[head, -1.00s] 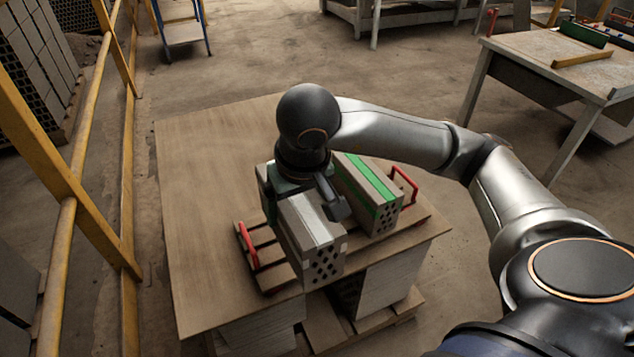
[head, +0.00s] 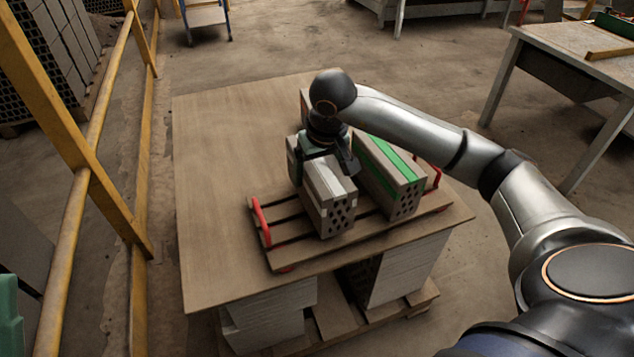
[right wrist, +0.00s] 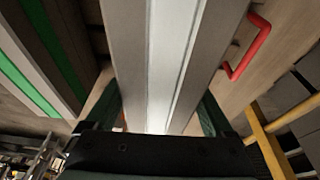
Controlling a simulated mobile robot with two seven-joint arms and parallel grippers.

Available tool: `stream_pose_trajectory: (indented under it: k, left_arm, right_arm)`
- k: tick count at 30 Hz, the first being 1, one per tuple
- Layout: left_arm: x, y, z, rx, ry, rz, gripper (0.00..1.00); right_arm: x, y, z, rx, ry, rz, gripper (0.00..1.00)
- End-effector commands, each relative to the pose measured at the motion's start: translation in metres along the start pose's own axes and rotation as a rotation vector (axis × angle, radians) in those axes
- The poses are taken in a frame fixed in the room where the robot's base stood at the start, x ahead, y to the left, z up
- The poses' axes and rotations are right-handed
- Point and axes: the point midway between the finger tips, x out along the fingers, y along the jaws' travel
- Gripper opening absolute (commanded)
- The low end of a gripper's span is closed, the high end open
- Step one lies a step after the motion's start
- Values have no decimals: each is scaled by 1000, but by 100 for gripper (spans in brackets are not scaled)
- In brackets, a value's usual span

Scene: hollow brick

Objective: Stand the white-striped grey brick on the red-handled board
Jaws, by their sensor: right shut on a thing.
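The white-striped grey brick (head: 328,192) is upright over the middle of the red-handled board (head: 285,237), beside the green-striped brick. I cannot tell whether its underside touches the slats. My right gripper (head: 325,165) is shut on it from above, with one finger on each side. The right wrist view shows the white stripe of the brick (right wrist: 165,60) running between the fingers, and a red handle (right wrist: 250,50) to the right. A teal piece (head: 10,315) at the left edge of the head view looks like part of my left gripper; its jaws do not show.
The green-striped brick (head: 393,180) stands on the board's right part, close by. Another brick (head: 304,103) shows partly behind my right gripper. The wooden tabletop (head: 225,150) is clear to the left. A yellow railing (head: 95,190) runs along the left.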

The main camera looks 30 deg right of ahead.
Motion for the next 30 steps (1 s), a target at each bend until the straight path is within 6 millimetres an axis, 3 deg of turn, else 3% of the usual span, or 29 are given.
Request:
stream_pose_trajectory:
  k: [1,4,16,17,20,30]
  left_arm:
    - [-6,3,6,2,-2,2,0]
    - [-9,6,10,9,-6,7,0]
    - [-10,6,11,9,-7,1,0]
    - [-10,6,12,9,-8,1,0]
    - [-9,6,11,9,-8,-1,0]
    - [-6,4,8,6,-8,-3,0]
  right_arm:
    - [12,-2,4,-2,-1,-4,0]
    - [21,-1,7,-3,1,-3,0]
    - [24,-1,7,-2,3,-2,0]
    - [26,-1,9,-3,-3,0,88]
    - [25,-1,9,-3,-4,0,100]
    - [18,-1,7,-4,-3,-1,100]
